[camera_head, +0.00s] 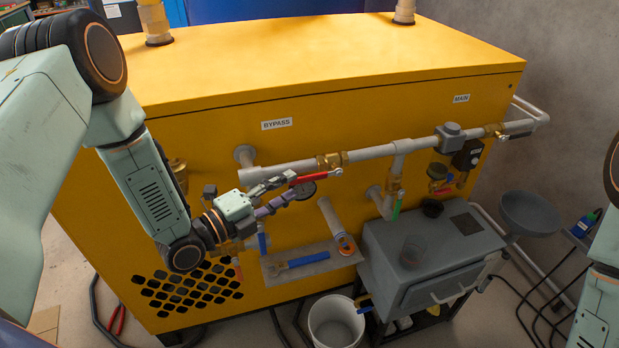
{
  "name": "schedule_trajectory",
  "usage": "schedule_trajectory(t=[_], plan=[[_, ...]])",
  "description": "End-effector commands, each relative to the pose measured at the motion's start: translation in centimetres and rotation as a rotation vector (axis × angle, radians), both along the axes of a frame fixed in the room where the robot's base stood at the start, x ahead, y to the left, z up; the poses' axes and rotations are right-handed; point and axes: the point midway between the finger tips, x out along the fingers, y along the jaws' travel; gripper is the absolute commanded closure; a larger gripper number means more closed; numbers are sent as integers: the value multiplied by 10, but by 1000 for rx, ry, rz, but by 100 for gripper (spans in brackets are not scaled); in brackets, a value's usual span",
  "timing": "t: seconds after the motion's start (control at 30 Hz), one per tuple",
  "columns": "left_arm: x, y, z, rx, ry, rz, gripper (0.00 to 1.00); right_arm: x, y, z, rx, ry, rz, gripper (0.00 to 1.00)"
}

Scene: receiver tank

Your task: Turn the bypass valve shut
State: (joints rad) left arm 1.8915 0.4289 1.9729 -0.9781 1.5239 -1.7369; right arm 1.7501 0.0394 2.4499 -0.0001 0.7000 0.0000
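The bypass valve (331,160) is a brass body on the grey horizontal pipe, below and right of the BYPASS label on the yellow tank housing. Its red lever (316,177) slants just under the pipe, roughly along it. My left gripper (292,179) reaches in from the left, with its fingertips at the lever's left end. The fingers overlap the lever end and a dark round gauge, so I cannot tell whether they touch or grip it. My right gripper is out of view; only part of my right arm shows at the right edge.
A second valve (494,131) sits near the MAIN label (461,98). A green-handled valve (397,205) and a shelf with a blue-handled tool (303,262) are below the pipe. A grey box (432,252) and a white bucket (336,322) stand in front.

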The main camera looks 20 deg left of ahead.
Motion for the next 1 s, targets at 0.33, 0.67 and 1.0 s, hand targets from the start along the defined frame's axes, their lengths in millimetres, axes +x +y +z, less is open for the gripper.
schedule_trajectory(t=[0.33, 0.67, 1.0], plan=[[38, -28, -1, 2, 1, -7, 61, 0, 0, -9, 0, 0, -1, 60], [47, -36, -1, -1, 3, -5, 61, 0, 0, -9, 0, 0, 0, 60], [46, -36, -1, -1, 3, -4, 82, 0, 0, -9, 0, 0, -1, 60]])
